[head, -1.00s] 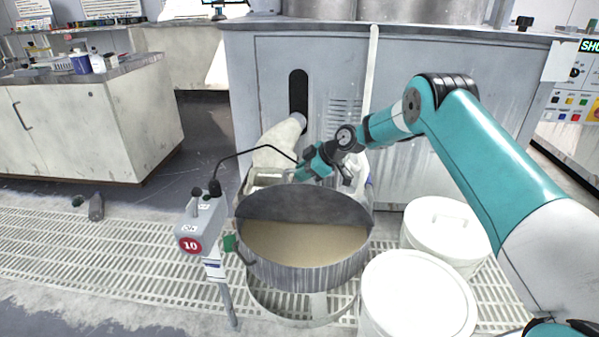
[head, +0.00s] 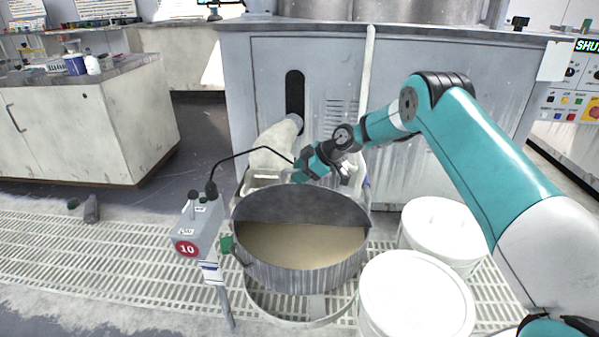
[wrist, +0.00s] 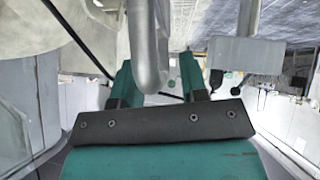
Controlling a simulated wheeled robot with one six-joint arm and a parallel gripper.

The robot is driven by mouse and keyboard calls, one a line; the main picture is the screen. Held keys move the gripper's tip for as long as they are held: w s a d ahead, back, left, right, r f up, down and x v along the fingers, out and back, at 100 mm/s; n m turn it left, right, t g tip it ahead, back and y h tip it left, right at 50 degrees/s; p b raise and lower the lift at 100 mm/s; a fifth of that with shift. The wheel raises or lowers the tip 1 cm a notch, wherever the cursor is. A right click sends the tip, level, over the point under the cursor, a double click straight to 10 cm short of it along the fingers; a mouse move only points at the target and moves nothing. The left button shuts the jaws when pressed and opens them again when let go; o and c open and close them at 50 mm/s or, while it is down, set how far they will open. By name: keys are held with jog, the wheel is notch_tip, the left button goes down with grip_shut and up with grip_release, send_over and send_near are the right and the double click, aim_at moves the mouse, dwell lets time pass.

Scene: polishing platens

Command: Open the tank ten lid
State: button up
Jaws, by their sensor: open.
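The round metal tank (head: 300,272) stands on the floor grating in the head view, beside a post with a red 10 sign (head: 187,248). Tan material (head: 300,246) shows in its front half. A dark grey half-round surface (head: 300,204) fills the back half; I cannot tell whether it is the lid or the inner wall. My gripper (head: 305,168) is at the tank's back rim, open. In the wrist view, a rounded grey bar (wrist: 149,45) shows in front of the gap between the teal fingers (wrist: 160,80); contact cannot be told.
Two white lidded buckets (head: 415,298) stand close to the tank's right. A grey cabinet (head: 250,90) is behind it. A thin black cable (head: 250,151) arches from the post toward my gripper. The grating at left is mostly open.

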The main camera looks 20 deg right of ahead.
jog(key=p+v, duration=0.3)
jog(key=v, duration=1.4)
jog(key=shift+d, duration=0.15)
jog(key=s+a+r+m+g+h, duration=0.1)
jog(key=s+a+r+m+g, duration=0.1)
jog(key=s+a+r, duration=0.45)
jog(key=s+a+r+m+g, duration=0.1)
jog(key=s+a+r, duration=0.3)
jog(key=s+a, duration=0.45)
jog(key=s+a+r+m+g+h, duration=0.1)
jog(key=s+a+m, duration=0.1)
jog(key=s, duration=1)
jog(key=s+a+r+m+g+h, duration=0.1)
jog(key=s+m, duration=0.1)
jog(key=s, duration=1)
notch_tip(320, 180, up, 26)
jog(key=s+p, duration=0.1)
jog(key=p, duration=2.5)
jog(key=shift+s+f+m, duration=0.2)
jog(key=shift+m, duration=0.1)
jog(key=shift+d, duration=0.1)
